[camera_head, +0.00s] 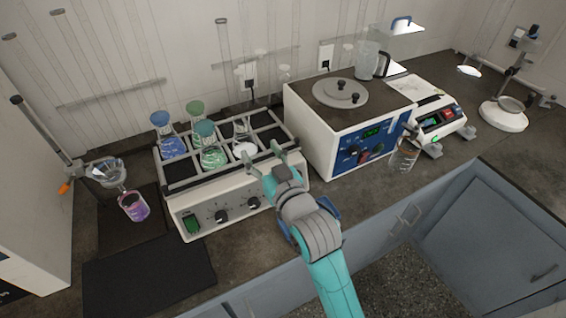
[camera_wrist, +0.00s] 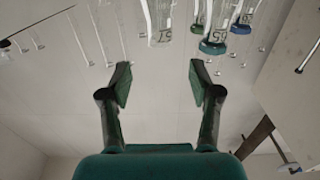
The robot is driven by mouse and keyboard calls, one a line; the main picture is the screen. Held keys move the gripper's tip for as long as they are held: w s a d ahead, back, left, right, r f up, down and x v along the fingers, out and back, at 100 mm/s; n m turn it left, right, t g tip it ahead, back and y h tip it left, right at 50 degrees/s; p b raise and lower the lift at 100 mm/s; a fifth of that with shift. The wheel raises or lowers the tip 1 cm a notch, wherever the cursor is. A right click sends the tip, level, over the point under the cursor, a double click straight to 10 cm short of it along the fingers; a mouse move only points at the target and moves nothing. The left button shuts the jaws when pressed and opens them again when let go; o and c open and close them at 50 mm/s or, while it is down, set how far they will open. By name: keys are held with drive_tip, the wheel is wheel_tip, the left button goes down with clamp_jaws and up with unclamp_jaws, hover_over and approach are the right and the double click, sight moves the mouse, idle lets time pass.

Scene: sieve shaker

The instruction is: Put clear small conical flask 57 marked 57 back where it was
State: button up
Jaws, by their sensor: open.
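The clear small conical flask (camera_head: 242,132) stands upright in a compartment of the shaker's rack, at the front right of the flasks. Its mark is too small to read in the head view. In the wrist view, which looks upside down, a clear flask (camera_wrist: 158,22) bears a mark that looks like 57. My gripper (camera_head: 263,155) is open at the front edge of the rack, just in front and to the right of the flask. Its fingers (camera_wrist: 160,80) are apart in the wrist view, with nothing between them.
The shaker (camera_head: 228,208) also holds flasks with blue (camera_head: 173,147) and green (camera_head: 212,155) liquid. A dark mat (camera_head: 150,278) lies clear at the front left.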

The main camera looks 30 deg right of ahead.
drive_tip(key=shift+s, duration=0.1)
drive_tip(key=s+f+g, duration=0.2)
drive_tip(key=s+f, duration=1.3)
drive_tip(key=s, duration=0.5)
drive_tip(key=s+g, duration=0.1)
drive_tip(key=s, duration=2)
drive_tip(key=shift+s+f, duration=0.25)
drive_tip(key=shift+f, duration=0.1)
